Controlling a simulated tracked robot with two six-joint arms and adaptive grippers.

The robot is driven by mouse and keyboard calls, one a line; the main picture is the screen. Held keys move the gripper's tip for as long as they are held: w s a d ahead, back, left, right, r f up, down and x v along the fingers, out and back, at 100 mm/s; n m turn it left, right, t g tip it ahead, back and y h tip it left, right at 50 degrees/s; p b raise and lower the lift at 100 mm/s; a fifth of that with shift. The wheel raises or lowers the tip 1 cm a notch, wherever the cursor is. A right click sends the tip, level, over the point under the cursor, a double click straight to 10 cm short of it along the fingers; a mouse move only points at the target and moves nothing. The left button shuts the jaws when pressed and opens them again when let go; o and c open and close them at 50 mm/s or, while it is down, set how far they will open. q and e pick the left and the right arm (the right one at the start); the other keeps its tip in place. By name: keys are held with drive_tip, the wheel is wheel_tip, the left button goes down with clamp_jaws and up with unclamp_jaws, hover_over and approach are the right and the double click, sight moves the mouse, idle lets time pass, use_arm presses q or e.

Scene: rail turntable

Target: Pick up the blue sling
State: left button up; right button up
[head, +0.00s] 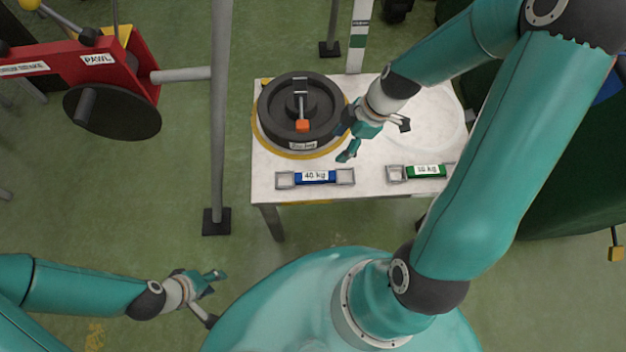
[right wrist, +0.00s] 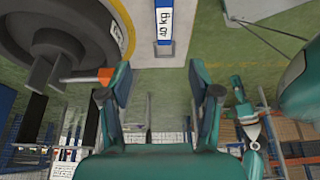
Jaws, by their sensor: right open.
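The blue sling (head: 315,178) lies flat near the front left edge of the white table (head: 290,193). It has a blue band labelled 40 kg between two grey end loops. In the right wrist view the blue sling (right wrist: 164,22) shows at the top centre, beyond the fingertips. My right gripper (head: 376,140) is open and empty, above the table, behind and to the right of the blue sling; its fingers (right wrist: 160,85) are spread apart. My left gripper (head: 211,297) is open and empty at the lower left, away from the table.
A green sling (head: 427,171) lies to the right on the table. A black wheel (head: 272,115) with an orange-tipped handle stands behind the blue sling. A grey post (head: 219,130) rises left of the table. A red PAWL unit (head: 80,62) is at the upper left.

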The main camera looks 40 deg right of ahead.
drive_tip(key=b, duration=0.3)
hover_over(315, 175)
drive_tip(key=d, duration=0.2)
drive_tip(key=f, duration=1)
drive_tip(key=shift+s, duration=0.4)
drive_tip(key=b+x, duration=0.2)
drive_tip(key=x, duration=0.1)
drive_tip(key=b+x, duration=0.1)
drive_tip(key=x, duration=0.1)
drive_tip(key=shift+s, duration=0.25)
clamp_jaws()
